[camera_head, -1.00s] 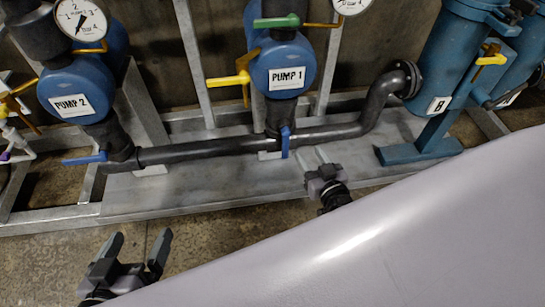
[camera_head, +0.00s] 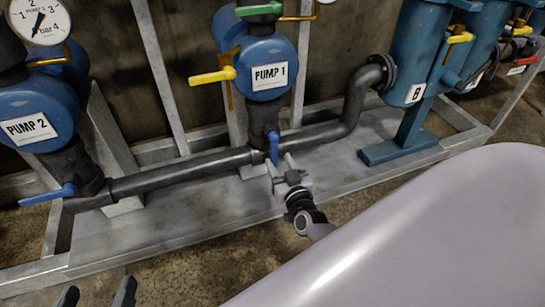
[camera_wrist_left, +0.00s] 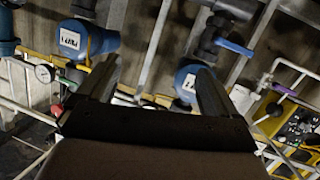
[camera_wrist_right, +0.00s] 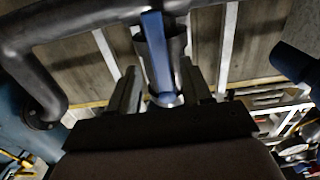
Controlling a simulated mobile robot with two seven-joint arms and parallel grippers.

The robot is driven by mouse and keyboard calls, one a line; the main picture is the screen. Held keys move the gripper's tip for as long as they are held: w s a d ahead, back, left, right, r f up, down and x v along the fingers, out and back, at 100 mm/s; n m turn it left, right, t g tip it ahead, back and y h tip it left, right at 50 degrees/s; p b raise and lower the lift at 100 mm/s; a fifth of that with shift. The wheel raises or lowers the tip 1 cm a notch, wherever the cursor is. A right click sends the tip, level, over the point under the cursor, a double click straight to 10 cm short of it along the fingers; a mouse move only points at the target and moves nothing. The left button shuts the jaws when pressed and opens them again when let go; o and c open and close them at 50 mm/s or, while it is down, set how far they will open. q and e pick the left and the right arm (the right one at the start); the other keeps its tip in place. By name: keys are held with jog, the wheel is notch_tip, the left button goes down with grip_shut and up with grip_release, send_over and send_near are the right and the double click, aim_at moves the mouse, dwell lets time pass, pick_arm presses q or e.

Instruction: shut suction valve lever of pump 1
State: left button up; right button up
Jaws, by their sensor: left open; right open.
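The blue suction valve lever (camera_head: 273,147) of pump 1 sits low, under the blue pump marked PUMP 1 (camera_head: 268,75). It points down, in line with the pump's short upright pipe and across the long dark pipe. My right gripper (camera_head: 280,163) is open just below and in front of it, one fingertip on either side of the lever's lower end. In the right wrist view the lever (camera_wrist_right: 157,50) rises between the two open fingers; I cannot tell whether they touch it. My left gripper (camera_head: 96,296) is open and empty at the bottom edge, away from the pumps.
Pump 2 (camera_head: 30,120) has its own blue lever (camera_head: 47,195), pointing left. A yellow lever (camera_head: 212,76) and a green lever (camera_head: 258,10) sit on pump 1. The dark pipe (camera_head: 185,173) runs above the grey frame (camera_head: 180,220). Blue vessel B (camera_head: 415,55) stands right.

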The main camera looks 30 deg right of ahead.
aim_at(275, 154)
jog(key=b+x, duration=0.1)
jog(key=x, duration=0.2)
jog(key=shift+w+f, duration=0.15)
jog(key=shift+w, duration=0.15)
pick_arm(q)
jog(key=shift+s+a+r+m+t+b, duration=0.1)
jog(key=shift+s+a+m+t+b, duration=0.15)
jog(key=shift+a+m+t+b, duration=0.25)
pick_arm(e)
jog(key=shift+w+d, duration=0.2)
jog(key=shift+w, duration=0.35)
pick_arm(q)
jog(key=shift+a, duration=0.1)
pick_arm(e)
grip_shut()
